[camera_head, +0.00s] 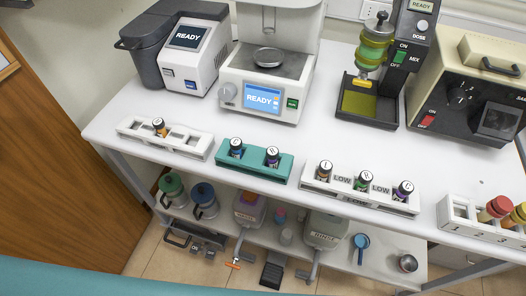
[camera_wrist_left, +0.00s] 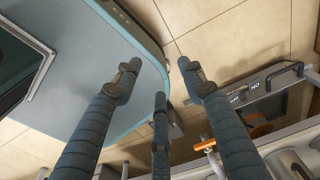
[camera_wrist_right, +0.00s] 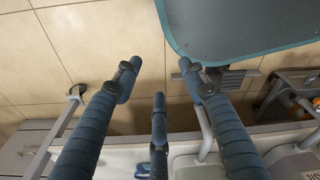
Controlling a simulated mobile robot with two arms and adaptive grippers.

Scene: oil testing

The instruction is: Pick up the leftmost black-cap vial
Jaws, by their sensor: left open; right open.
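Several dark-capped vials stand in racks along the front of the white bench in the head view. The leftmost vial (camera_head: 159,127), orange-brown below its cap, is in the left white rack (camera_head: 199,148). A blue-bodied vial (camera_head: 236,149) and a purple-bodied vial (camera_head: 272,157) are in the teal rack (camera_head: 254,162). Three more vials (camera_head: 325,172) are in the white rack marked LOW (camera_head: 340,193). My right gripper (camera_wrist_right: 159,80) is also spread and empty. Neither gripper shows in the head view.
A grey READY machine (camera_head: 184,48), a balance (camera_head: 263,97), a mixer (camera_head: 398,75) and a beige tester (camera_head: 468,82) stand behind the racks. A rack at right (camera_head: 462,212) holds red- and yellow-topped items. Jugs and tools fill the lower shelf (camera_head: 340,259).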

